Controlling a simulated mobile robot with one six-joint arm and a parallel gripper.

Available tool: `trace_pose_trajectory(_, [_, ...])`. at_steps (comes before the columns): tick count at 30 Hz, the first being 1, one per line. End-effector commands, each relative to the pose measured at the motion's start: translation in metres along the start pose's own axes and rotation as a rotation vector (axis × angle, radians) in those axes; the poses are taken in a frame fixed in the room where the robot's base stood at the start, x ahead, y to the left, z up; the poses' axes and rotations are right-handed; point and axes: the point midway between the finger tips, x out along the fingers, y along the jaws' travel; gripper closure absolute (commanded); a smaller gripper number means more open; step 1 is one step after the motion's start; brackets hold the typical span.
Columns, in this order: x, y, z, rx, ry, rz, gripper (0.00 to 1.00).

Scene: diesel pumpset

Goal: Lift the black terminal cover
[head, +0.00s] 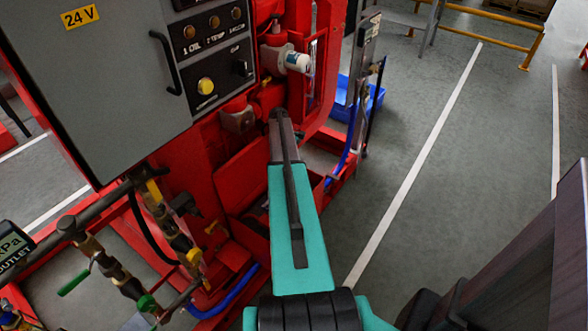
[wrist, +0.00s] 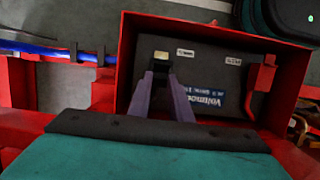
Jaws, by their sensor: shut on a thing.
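My gripper (wrist: 162,70) is shut on the black terminal cover (wrist: 152,45), a small dark piece between and just beyond the fingertips. A pale yellowish square patch shows on or beside it; I cannot tell which. The cover is over the dark battery (wrist: 215,75) with white lettering, inside a red open box (wrist: 125,60). Whether the cover touches the battery is unclear. In the head view my gripper (head: 281,118) reaches down beside the red machine, and the cover cannot be clearly made out there.
A grey control panel marked 24 V (head: 120,80) stands close on the left. Pipes and valves (head: 130,275) lie at lower left. A red bracket (wrist: 262,85) is at the battery's right end.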

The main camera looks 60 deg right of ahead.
Motion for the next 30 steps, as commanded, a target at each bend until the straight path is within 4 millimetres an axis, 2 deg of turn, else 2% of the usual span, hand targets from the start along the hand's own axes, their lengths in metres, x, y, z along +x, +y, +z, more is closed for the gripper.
trace_pose_trajectory(1, [0.003, -0.002, -0.007, -0.004, 0.015, -0.002, 0.77])
trace_pose_trajectory(3, [0.003, -0.002, -0.007, -0.003, 0.014, -0.001, 0.65])
trace_pose_trajectory(4, [0.003, -0.002, -0.006, -0.003, 0.013, -0.001, 0.62])
trace_pose_trajectory(17, [-0.003, 0.000, -0.003, 0.000, 0.010, -0.001, 0.62])
trace_pose_trajectory(23, [-0.021, 0.000, -0.002, 0.000, 0.011, 0.000, 0.62])
trace_pose_trajectory(30, [-0.051, 0.000, -0.003, -0.001, 0.012, -0.001, 0.62])
